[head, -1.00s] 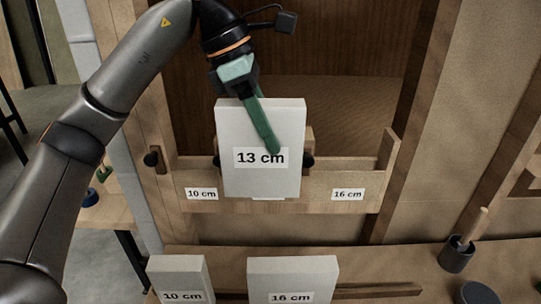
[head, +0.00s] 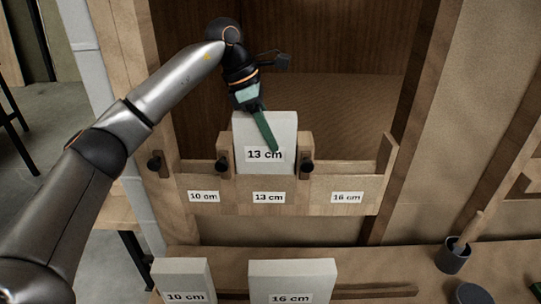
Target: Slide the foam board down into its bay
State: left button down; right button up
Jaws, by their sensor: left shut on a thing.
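The white foam board marked 13 cm (head: 268,131) stands upright in the middle of the wooden rack (head: 325,187), between two wooden posts with dark knobs. Its lower edge is hidden behind the rack's front wall, above the 13 cm label (head: 268,198). My left gripper (head: 266,130) comes from above and is shut on the board; one green finger lies across its front face, partly over its printed label. The other finger is hidden behind the board. My right gripper is not in view.
Two more white boards, 10 cm (head: 181,276) and 16 cm (head: 291,275), stand in front on the lower wooden surface. The rack's left and right bays look empty. A dark cup with a wooden-handled tool (head: 455,256) stands at lower right.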

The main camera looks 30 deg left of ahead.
aim_at(271, 155)
pick_arm(q)
jog(key=shift+f, duration=2.7)
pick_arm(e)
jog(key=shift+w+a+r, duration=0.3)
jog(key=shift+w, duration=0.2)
pick_arm(q)
jog(key=shift+f, duration=0.15)
jog(key=shift+c, duration=2.2)
grip_release()
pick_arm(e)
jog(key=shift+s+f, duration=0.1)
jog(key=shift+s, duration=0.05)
